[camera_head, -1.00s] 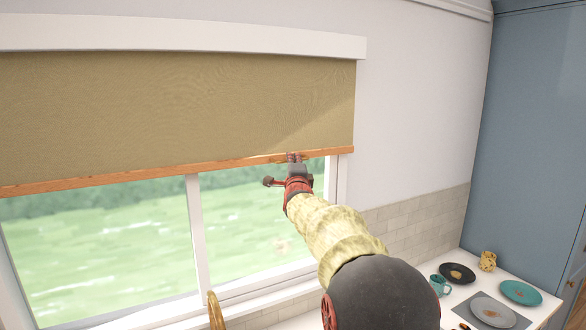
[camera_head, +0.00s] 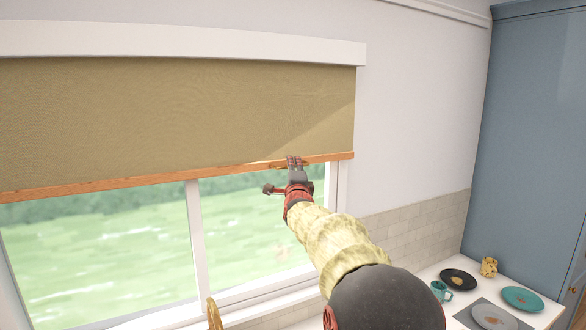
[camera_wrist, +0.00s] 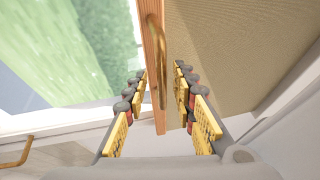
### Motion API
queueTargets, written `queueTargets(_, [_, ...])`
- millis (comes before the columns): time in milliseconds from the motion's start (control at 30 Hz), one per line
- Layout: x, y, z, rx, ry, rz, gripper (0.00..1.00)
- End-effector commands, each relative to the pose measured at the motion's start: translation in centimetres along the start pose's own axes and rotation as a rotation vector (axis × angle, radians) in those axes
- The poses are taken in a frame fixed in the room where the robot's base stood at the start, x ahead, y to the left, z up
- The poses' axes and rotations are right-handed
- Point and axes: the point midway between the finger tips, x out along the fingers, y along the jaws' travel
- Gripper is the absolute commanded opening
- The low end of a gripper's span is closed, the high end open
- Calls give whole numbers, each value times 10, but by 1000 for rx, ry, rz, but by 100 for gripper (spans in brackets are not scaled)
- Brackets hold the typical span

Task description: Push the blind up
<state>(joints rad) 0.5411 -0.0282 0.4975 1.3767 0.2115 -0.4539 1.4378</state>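The olive-tan blind (camera_head: 170,115) hangs part-way down the window, with a wooden bar (camera_head: 110,184) along its lower edge. My gripper (camera_head: 293,161) is at the right part of this bar. In the wrist view, a curved brass handle (camera_wrist: 156,50) sits on the wooden bar (camera_wrist: 160,118). My gripper's two yellow-padded fingers (camera_wrist: 161,76) stand apart, one each side of the bar and handle, with a gap visible on the right. Whether the left finger touches the bar cannot be told. In the head view, my gripper hides the handle.
The white valance (camera_head: 180,42) runs above the blind. The window's white upright (camera_head: 195,235) is left of my arm. A counter at the lower right holds a black plate (camera_head: 448,277), a teal plate (camera_head: 530,300) and a mug (camera_head: 440,291). A blue cabinet (camera_head: 530,150) stands at the right.

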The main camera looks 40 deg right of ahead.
Motion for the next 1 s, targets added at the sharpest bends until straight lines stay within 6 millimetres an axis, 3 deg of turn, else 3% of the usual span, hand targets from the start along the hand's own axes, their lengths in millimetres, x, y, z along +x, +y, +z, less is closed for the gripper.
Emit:
queueTargets(600, [-98, -1, 1, 0, -1, -2, 27])
queueTargets(1000, [-113, 0, 0, 0, 0, -1, 27])
